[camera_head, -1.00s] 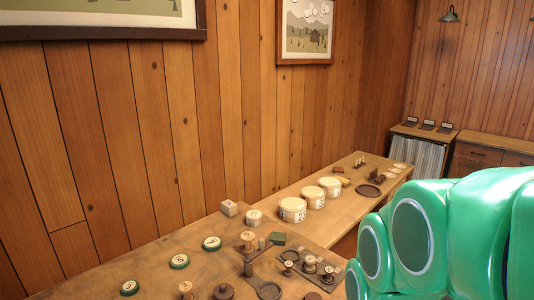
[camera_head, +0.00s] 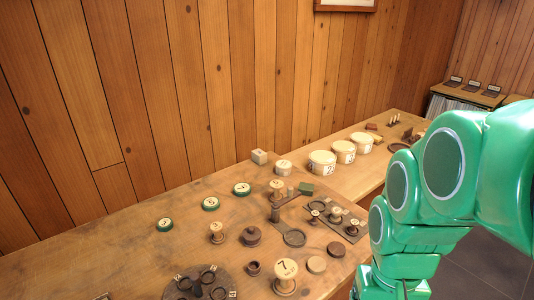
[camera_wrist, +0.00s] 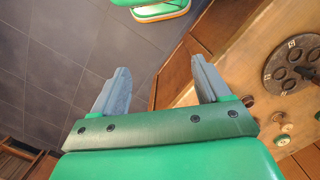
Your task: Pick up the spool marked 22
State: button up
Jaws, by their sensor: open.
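Several pale wooden spools stand on the workbench (camera_head: 120,250) in the head view. The nearest spool (camera_head: 286,272) has a mark on its top that looks like a 7. Another spool (camera_head: 216,234) stands farther left, and one more spool (camera_head: 277,190) stands farther back. Their marks are too small to read, so I cannot tell which is marked 22. My gripper (camera_wrist: 160,75) is open and empty in the wrist view, over the floor beside the bench edge. Small spools (camera_wrist: 284,127) show at the right of that view, apart from the fingers.
A dark round holder with holes (camera_head: 200,284) lies at the front of the bench. Green-rimmed discs (camera_head: 165,224) lie at the left. A dark turned piece (camera_head: 251,237) and a dark ring (camera_head: 294,238) are mid-bench. White numbered tubs (camera_head: 322,163) stand behind. Bare wood lies at left.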

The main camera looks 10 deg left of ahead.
jog(key=w+a, duration=0.5)
jog(key=w, duration=0.7)
jog(key=t, duration=0.2)
send_over(217, 226)
jog(key=f, duration=0.8)
jog(key=d+f, duration=0.1)
jog(key=f, duration=0.3)
jog(key=shift+w+f, duration=0.25)
jog(key=shift+f, duration=0.1)
jog(key=shift+a+f, duration=0.3)
jog(key=shift+f, duration=0.1)
jog(key=shift+s+a+f, duration=0.15)
jog(key=shift+f, duration=1.7)
jog(key=shift+s+a+f, duration=0.1)
jog(key=shift+f, duration=1.7)
jog(key=c, duration=1.1)
